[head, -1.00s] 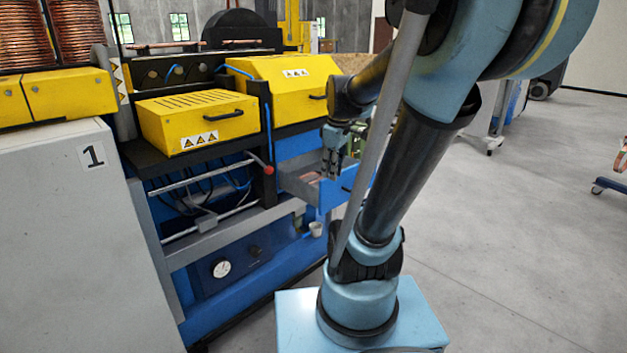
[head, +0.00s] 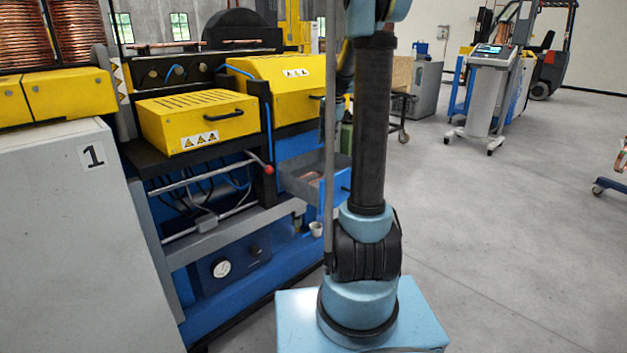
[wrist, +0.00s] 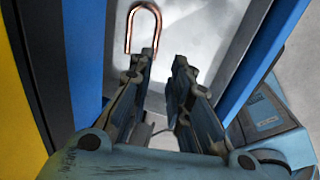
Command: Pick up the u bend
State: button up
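The u bend (wrist: 145,28) is a copper-coloured tube. In the wrist view it lies at the top, left of centre, on a light grey surface between blue walls, with its curved end towards the top edge. My gripper (wrist: 165,60) is open and empty, with a clear gap between its fingers. The left fingertip is just below the u bend in the picture, and I cannot tell the height between them. In the head view a blue-fronted bin (head: 340,196) on the machine holds copper-coloured pieces (head: 312,178). My gripper is hidden behind my arm there.
The blue machine with yellow covers (head: 198,120) stands left of my arm. A grey cabinet (head: 80,230) is in the left foreground. A small white cup (head: 315,229) sits below the bin. Floor to the right is open, with a screen cart (head: 490,90) farther back.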

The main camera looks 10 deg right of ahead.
send_near(319, 178)
jog(key=f, duration=0.2)
jog(key=w+f, duration=0.1)
jog(key=f, duration=0.2)
jog(key=a+f, duration=0.1)
jog(key=f, duration=0.2)
jog(key=shift+w+a, duration=0.1)
jog(key=shift+w, duration=0.3)
grip_shut()
